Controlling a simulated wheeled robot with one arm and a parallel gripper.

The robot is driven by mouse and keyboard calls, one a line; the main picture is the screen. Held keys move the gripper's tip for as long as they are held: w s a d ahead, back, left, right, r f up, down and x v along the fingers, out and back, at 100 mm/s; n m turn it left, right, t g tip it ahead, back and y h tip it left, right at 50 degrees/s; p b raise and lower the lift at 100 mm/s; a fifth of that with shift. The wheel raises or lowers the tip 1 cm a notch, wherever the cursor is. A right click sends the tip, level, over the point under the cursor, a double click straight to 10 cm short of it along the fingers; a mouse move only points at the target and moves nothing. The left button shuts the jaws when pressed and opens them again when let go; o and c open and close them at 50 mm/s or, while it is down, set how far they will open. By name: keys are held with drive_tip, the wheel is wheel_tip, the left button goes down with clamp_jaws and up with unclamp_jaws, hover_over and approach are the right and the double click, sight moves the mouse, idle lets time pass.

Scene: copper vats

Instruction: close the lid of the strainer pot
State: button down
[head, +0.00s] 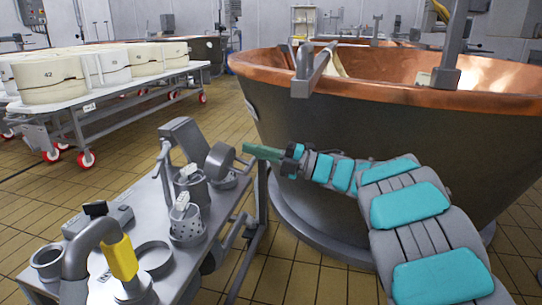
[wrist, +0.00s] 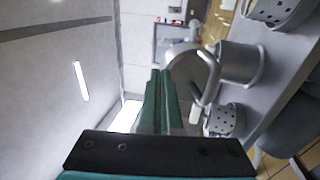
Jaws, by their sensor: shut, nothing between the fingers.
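A round grey metal lid (head: 219,160) stands raised, roughly upright, above a metal pot (head: 225,179) at the far right end of the trolley. A bar handle sticks out from the lid towards my gripper. In the wrist view, the lid (wrist: 183,62), its curved handle (wrist: 211,75) and the pot body (wrist: 240,64) show right of my fingers. My gripper (head: 247,148) has green fingers, which are shut and empty, beside the lid's handle. I cannot tell whether they touch it. It also shows in the wrist view (wrist: 155,76). The pot's inside is hidden.
The trolley (head: 121,279) also bears a perforated pot (head: 188,229), another metal pot (head: 194,190) and a pipe with a yellow grip (head: 121,257). A large copper vat (head: 335,145) stands close behind my arm. A cart with white moulds (head: 50,83) stands at back left.

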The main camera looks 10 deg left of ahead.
sight(224, 142)
drive_tip(key=a, duration=0.4)
drive_tip(key=a+r, duration=0.1)
drive_tip(key=a, duration=0.1)
drive_tip(key=shift+w+a+r, duration=0.1)
drive_tip(key=shift+w+a, duration=0.1)
drive_tip(key=shift+a, duration=0.05)
idle(1.4)
